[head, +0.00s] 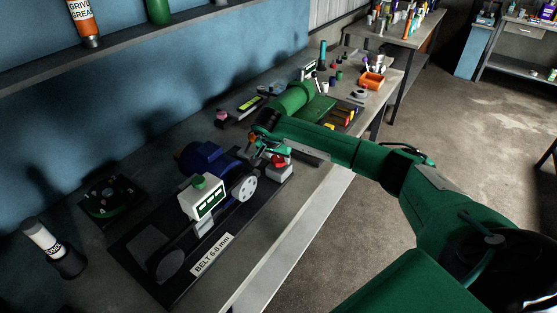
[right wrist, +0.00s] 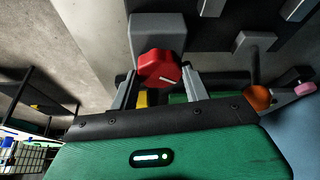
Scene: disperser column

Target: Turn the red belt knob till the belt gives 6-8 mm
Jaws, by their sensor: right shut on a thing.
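The red belt knob (right wrist: 158,66) sits between the two fingers of my right gripper (right wrist: 161,76) in the right wrist view. A pale line marks its face, and a grey block (right wrist: 157,32) stands behind it. In the head view the red knob (head: 281,161) shows small on its light block, with my right gripper (head: 268,152) at it, shut on it. The belt rig has a blue motor (head: 205,158), a white pulley (head: 244,188) and a dark belt. A white gauge box (head: 202,199) has a green-lit display too small to read. My left gripper is out of view.
A label (head: 212,255) reading "BELT 6-8 mm" lies at the rig's front edge. A green cylindrical machine (head: 293,97) stands beyond my right gripper. A white-and-black bottle (head: 44,240) stands at left, near a dark round device (head: 110,198). An orange bin (head: 372,80) sits farther back.

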